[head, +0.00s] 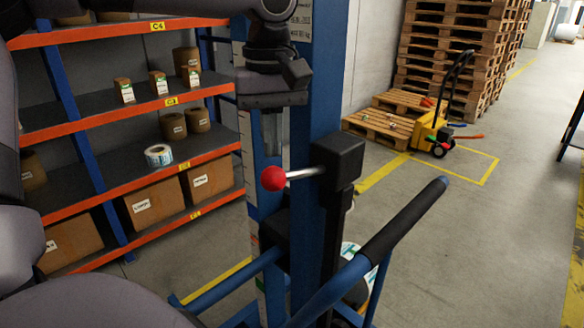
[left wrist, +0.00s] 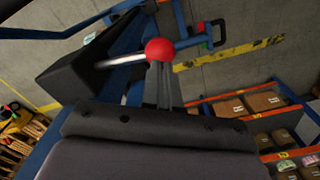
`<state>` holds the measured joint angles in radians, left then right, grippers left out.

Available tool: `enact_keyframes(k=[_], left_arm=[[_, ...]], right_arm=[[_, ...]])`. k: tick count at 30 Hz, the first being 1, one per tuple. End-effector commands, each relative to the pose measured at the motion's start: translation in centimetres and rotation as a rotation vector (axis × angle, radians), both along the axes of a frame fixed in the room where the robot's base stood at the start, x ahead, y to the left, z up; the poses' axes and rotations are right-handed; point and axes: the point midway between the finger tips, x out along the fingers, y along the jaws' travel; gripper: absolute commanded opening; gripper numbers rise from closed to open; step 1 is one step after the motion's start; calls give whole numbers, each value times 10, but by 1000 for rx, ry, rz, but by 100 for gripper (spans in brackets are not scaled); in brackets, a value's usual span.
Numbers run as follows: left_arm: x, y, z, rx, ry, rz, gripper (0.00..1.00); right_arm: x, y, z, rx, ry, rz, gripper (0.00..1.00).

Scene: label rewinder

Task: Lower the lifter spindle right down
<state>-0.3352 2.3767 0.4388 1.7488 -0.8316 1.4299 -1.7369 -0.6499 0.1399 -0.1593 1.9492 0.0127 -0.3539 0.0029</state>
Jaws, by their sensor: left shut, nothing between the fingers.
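The lifter's blue mast (head: 316,90) stands upright in the middle of the head view. A black box (head: 340,165) on it carries a short metal lever with a red ball knob (head: 273,178), pointing left. My left gripper (head: 272,148) points down just above the knob, its fingers shut and empty. In the left wrist view, the red knob (left wrist: 160,50) sits right beyond the fingertips (left wrist: 163,68); I cannot tell whether they touch. The spindle itself cannot be made out; a roll (head: 350,256) low down is mostly hidden behind the mast and handlebar. My right gripper is not in view.
The lifter's handlebar (head: 405,218) with a black grip juts out to the right. An orange and blue shelf (head: 130,130) with boxes and rolls is on the left. Pallets (head: 375,127) and a yellow pallet truck (head: 432,130) stand behind right.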

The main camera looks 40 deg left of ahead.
Motion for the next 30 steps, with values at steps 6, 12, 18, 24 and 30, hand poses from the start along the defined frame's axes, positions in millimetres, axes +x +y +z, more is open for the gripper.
enact_keyframes(k=[6, 12, 18, 24, 30], left_arm=[[0, 0, 0, 0, 0, 0, 0], [0, 0, 0, 0, 0, 0, 0], [0, 0, -7, 0, 0, 0, 0], [0, 0, -17, 0, 0, 0, 0], [0, 0, -27, 0, 0, 0, 0]], right_arm=[[0, 0, 0, 0, 0, 0, 43], [0, 0, 0, 0, -1, 0, 43], [0, 0, -5, 0, -1, 0, 43], [0, 0, -12, 0, -1, 0, 43], [0, 0, -19, 0, -1, 0, 43]])
